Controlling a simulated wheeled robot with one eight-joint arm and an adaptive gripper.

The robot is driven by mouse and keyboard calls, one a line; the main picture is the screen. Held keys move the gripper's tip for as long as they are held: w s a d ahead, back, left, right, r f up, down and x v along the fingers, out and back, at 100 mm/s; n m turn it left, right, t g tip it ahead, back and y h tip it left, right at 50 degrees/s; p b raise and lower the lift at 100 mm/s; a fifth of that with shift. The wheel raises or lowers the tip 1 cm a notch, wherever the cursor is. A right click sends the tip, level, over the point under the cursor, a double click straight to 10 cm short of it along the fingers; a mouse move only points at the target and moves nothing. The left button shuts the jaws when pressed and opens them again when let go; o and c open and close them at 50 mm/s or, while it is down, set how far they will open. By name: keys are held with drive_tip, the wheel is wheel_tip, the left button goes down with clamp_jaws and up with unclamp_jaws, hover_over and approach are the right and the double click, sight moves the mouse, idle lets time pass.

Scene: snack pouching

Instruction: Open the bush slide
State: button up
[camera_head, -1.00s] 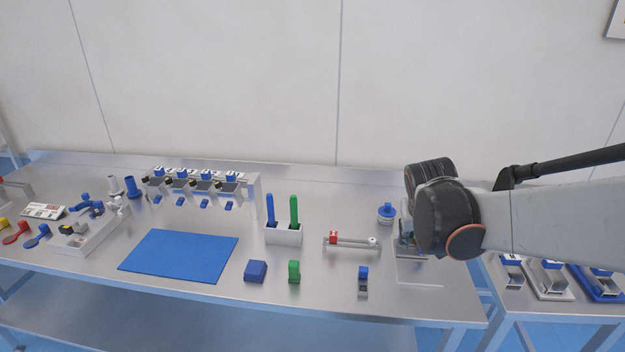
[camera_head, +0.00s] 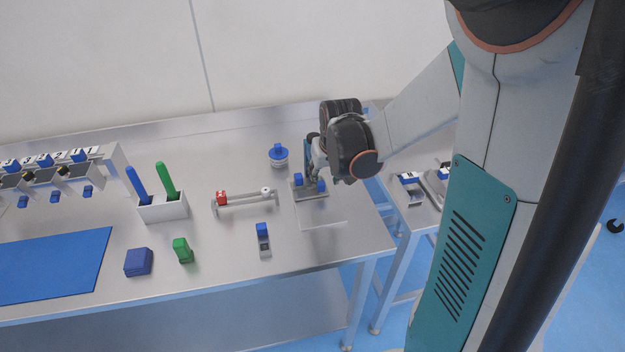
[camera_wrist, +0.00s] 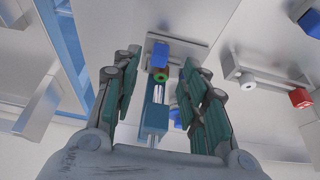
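A metal fixture with blue blocks stands at the table's right end in the head view; its base plate (camera_head: 312,193) is bare at the front. I take it for the bush slide, but cannot be sure. In the wrist view its blue block (camera_wrist: 159,55), a green-ringed bush (camera_wrist: 160,74), bright rods (camera_wrist: 158,95) and a teal-blue block (camera_wrist: 154,120) lie in line. My gripper (camera_wrist: 160,75) is open, its fingers on either side of this line with gaps showing. It also shows in the head view (camera_head: 312,168), partly hidden by my wrist.
A rail with a red block (camera_head: 221,198) and white knob stands left of the fixture. A blue-topped round part (camera_head: 278,155) is close behind. A small blue-topped block (camera_head: 263,240) stands in front. The table's right edge is near; a second table (camera_head: 408,225) stands beyond.

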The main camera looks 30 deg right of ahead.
sight(322, 185)
drive_tip(key=b+x, duration=0.1)
drive_tip(key=x, duration=0.5)
drive_tip(key=shift+f+b, duration=0.1)
drive_tip(key=shift+b, duration=0.3)
clamp_jaws()
